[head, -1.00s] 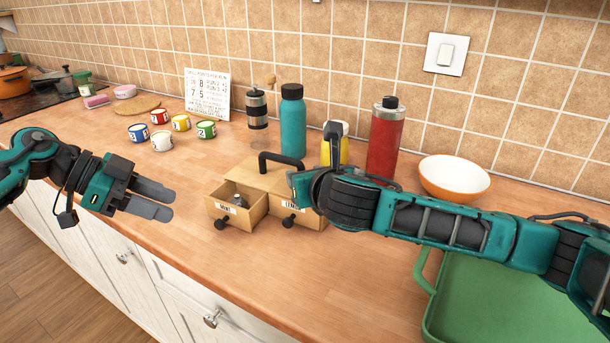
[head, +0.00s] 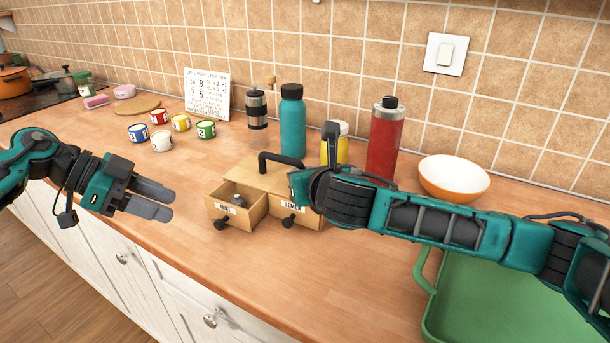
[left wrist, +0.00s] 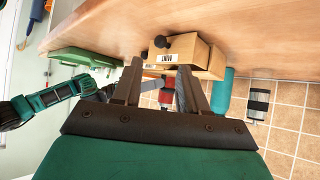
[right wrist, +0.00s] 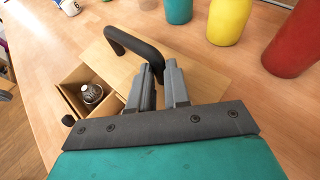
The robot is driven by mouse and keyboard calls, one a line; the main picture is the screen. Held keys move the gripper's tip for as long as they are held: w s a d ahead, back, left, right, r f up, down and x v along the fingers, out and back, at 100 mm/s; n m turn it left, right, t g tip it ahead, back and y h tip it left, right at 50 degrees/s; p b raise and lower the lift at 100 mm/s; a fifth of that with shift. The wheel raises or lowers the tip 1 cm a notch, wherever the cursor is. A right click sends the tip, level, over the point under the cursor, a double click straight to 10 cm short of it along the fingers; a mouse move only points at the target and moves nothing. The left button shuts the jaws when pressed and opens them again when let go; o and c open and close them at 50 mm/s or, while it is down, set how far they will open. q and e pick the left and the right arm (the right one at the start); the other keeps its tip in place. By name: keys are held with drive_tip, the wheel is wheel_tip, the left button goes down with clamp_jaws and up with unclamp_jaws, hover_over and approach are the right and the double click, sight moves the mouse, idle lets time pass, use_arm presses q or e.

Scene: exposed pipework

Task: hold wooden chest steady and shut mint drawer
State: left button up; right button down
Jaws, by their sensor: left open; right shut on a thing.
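The wooden chest (head: 254,177) stands on the counter with a black arched handle (head: 283,158) on top. Its mint drawer (head: 233,213), on the left, is pulled out. A grey metallic item (right wrist: 92,93) sits inside it. The drawer's dark knob (head: 222,224) faces the counter's front. The lemon drawer (head: 292,214), on the right, looks shut, partly hidden by my right arm. My right gripper (right wrist: 160,68) is shut at the right end of the chest's handle; the exact contact is partly hidden. My left gripper (head: 172,202) is open and empty, left of the mint drawer and apart from it.
A teal bottle (head: 292,122), a yellow container (head: 335,148) and a red bottle (head: 384,140) stand behind the chest. Several small cups (head: 163,141) are at the back left. A green tray (head: 500,310) lies at the right. The counter in front of the chest is clear.

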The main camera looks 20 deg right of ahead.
use_arm(q)
drive_tip(key=shift+c, duration=0.3)
drive_tip(key=c, duration=0.3)
drive_tip(key=shift+s+a+m, duration=0.1)
drive_tip(key=shift+s+m, duration=0.2)
drive_tip(key=shift+s, duration=0.1)
drive_tip(key=c, duration=0.3)
drive_tip(key=s+m+y, duration=0.1)
drive_tip(key=s+a+r+m+t+y, duration=0.1)
drive_tip(key=s+m, duration=0.1)
drive_tip(key=s+a+m, duration=0.1)
drive_tip(key=s+m, duration=0.1)
drive_tip(key=shift+s+r+t+y, duration=0.25)
drive_tip(key=shift+r+t+y, duration=0.15)
clamp_jaws()
drive_tip(key=shift+m, duration=0.3)
drive_tip(key=x, duration=1)
drive_tip(key=shift+s, duration=0.1)
drive_tip(key=shift+w+d+r, duration=0.1)
drive_tip(key=shift+w+d, duration=0.95)
drive_tip(key=shift+w, duration=0.15)
drive_tip(key=shift+w+d, duration=0.3)
drive_tip(key=shift+w, duration=0.05)
